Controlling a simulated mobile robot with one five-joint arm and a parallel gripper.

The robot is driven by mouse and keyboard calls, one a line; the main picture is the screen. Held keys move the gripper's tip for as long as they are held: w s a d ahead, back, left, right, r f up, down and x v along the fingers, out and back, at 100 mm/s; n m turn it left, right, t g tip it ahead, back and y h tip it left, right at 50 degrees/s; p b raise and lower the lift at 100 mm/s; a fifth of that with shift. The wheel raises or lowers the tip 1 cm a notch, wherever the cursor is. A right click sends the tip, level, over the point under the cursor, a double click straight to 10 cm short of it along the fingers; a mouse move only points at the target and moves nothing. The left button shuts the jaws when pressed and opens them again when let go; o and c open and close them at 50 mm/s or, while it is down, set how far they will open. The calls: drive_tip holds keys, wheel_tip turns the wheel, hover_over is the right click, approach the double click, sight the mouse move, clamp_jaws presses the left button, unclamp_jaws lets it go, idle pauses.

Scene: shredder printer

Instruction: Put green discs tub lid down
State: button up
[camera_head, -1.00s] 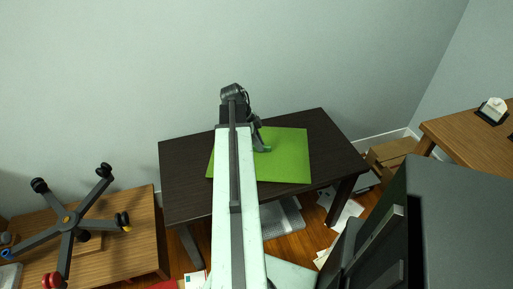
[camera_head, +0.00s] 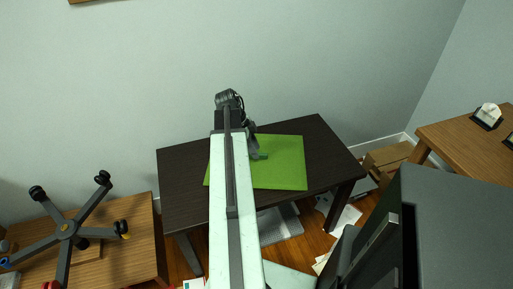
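My gripper (camera_head: 255,148) is at the far end of my arm, low over the left part of a bright green mat on the dark table. A small darker green piece (camera_head: 260,156) shows at its fingertips; it may be the green discs tub lid, but it is too small to be sure. I cannot tell whether the fingers are shut on it, or whether it touches the mat. No tub can be made out; my arm hides part of the table.
The green mat (camera_head: 285,170) lies on the dark table (camera_head: 185,180), whose left and right ends are clear. A wooden desk with an upturned chair base (camera_head: 68,230) stands at left. A dark grey cabinet (camera_head: 460,220) is at front right, with another wooden table (camera_head: 465,140) behind.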

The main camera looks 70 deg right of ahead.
drive_tip(key=p+v, duration=0.9)
drive_tip(key=v, duration=0.1)
drive_tip(key=shift+w+r, duration=0.2)
drive_tip(key=shift+r, duration=0.15)
drive_tip(key=shift+a, duration=0.1)
drive_tip(key=w+a+f+n+t, duration=0.1)
drive_tip(key=w+a+n+t, duration=0.2)
drive_tip(key=w+a+n, duration=2.05)
drive_tip(key=a+n, duration=0.1)
drive_tip(key=a, duration=0.7)
drive_tip(key=w+a+n, duration=0.3)
drive_tip(key=a+n, duration=0.1)
drive_tip(key=a, duration=0.8)
drive_tip(key=w+a+n+t+y, duration=0.1)
drive_tip(key=w+a+n, duration=0.2)
drive_tip(key=a, duration=0.9)
drive_tip(key=shift+w+f+n, duration=0.15)
drive_tip(key=shift+f+n, duration=0.3)
drive_tip(key=shift+n, duration=0.1)
